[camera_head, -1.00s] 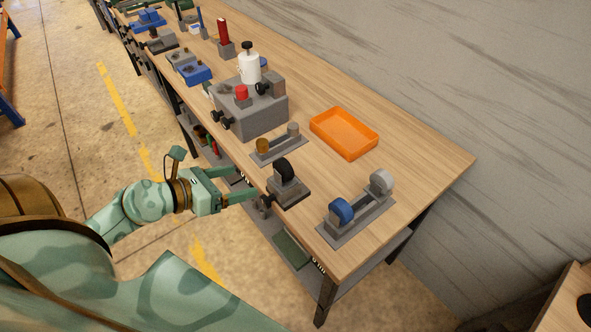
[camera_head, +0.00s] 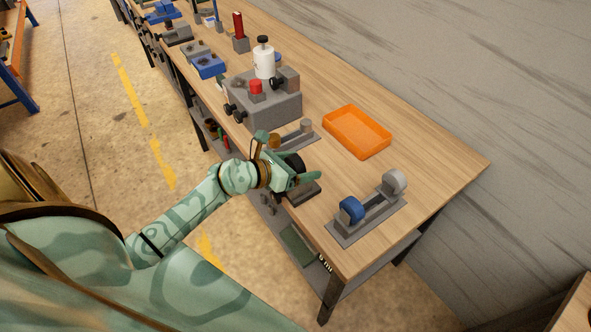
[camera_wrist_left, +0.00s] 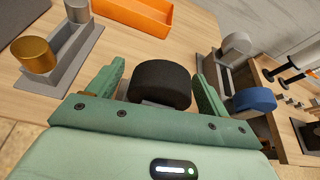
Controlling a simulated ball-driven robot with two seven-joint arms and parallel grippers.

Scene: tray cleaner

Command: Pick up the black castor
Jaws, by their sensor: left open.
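The black castor (camera_wrist_left: 160,83) is a thick dark wheel. In the left wrist view it stands between the two spread fingers of my left gripper (camera_wrist_left: 158,88), with a gap to the right finger. In the head view the castor (camera_head: 296,163) is partly hidden behind my left gripper (camera_head: 307,172). It sits on a grey holder (camera_head: 304,194) near the table's front edge. My left gripper is open around it. My right gripper is not in view.
An orange tray (camera_head: 357,131) lies behind on the table (camera_head: 440,165). A blue wheel (camera_head: 351,209) and a grey wheel (camera_head: 393,182) stand on a holder to the right. A brass piece (camera_head: 274,141) stands at left, near a grey machine block (camera_head: 270,105).

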